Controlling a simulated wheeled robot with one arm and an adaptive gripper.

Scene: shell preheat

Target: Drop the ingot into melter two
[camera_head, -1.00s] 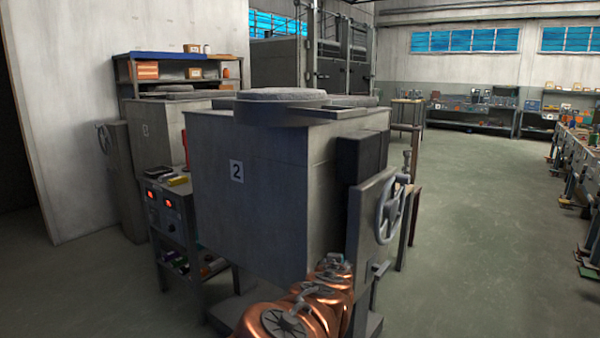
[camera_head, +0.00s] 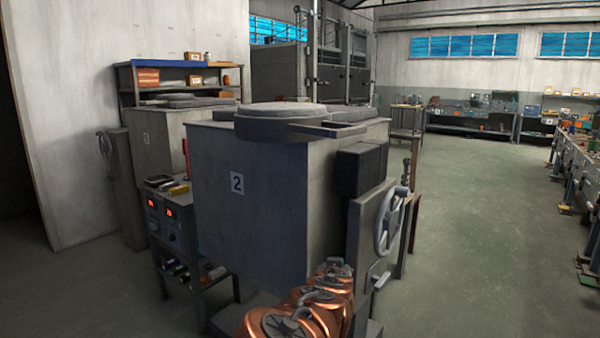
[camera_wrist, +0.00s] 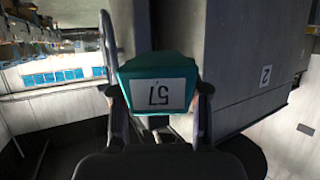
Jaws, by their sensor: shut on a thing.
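Melter two is a big grey box (camera_head: 245,215) with a "2" label, in the middle of the head view. A round grey lid (camera_head: 282,121) lies on its top. In the wrist view the melter's labelled wall (camera_wrist: 245,75) fills the right side, upside down. My gripper (camera_wrist: 160,92) is shut on a teal ingot (camera_wrist: 155,68) whose white label shows upside down. The ingot is beside the melter, not over its top. In the head view my copper arm is low in front of the melter, and I cannot make out the ingot there.
A handwheel (camera_head: 390,220) stands out at the melter's right side. A small cart with red displays (camera_head: 170,212) is at its left. Another lidded melter (camera_head: 160,135) and a shelf (camera_head: 135,80) are behind. Open floor (camera_head: 480,230) lies to the right, before the benches.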

